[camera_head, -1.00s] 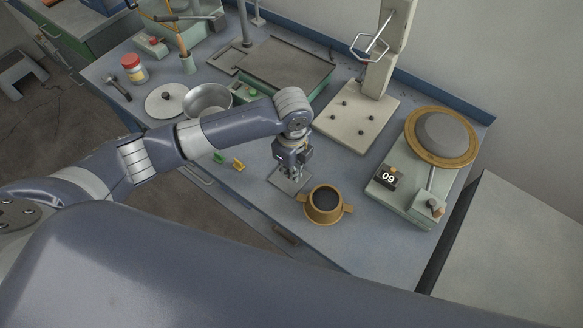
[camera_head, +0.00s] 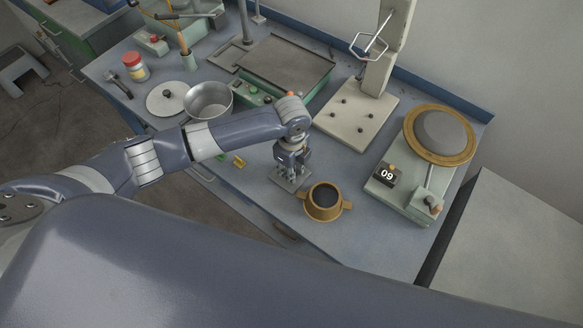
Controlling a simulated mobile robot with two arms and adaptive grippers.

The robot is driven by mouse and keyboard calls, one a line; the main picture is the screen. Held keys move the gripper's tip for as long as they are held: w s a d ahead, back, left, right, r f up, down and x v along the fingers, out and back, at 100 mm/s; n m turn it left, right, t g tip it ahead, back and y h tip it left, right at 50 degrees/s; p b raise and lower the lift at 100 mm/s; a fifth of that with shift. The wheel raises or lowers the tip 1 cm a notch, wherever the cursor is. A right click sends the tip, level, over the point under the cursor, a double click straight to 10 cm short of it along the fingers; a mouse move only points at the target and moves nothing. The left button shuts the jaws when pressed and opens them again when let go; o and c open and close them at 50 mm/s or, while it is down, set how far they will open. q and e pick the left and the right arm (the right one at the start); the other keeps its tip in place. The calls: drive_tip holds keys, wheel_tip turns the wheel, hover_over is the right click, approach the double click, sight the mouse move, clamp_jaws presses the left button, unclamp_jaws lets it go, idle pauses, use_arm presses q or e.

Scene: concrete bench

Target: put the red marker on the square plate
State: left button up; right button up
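My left gripper (camera_head: 291,172) points down over a small grey square plate (camera_head: 277,179) near the front edge of the bench. Its fingers are low, at or just above the plate, and cover part of it. I cannot make out the red marker. It may be hidden by the gripper or arm. The fingers are too small and dark to tell whether they are open or shut. My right gripper is not in view.
A brass-coloured cup with handles (camera_head: 323,201) stands close right of the plate. A small yellow piece (camera_head: 239,161) lies to its left. A scale (camera_head: 404,190) stands right, a stand base (camera_head: 356,117) behind, and a metal pot (camera_head: 208,101) back left.

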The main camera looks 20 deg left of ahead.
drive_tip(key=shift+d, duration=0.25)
use_arm(q)
drive_tip(key=shift+r, duration=0.5)
wheel_tip(320, 180, up, 11)
drive_tip(key=b, duration=0.2)
drive_tip(key=shift+r, duration=0.15)
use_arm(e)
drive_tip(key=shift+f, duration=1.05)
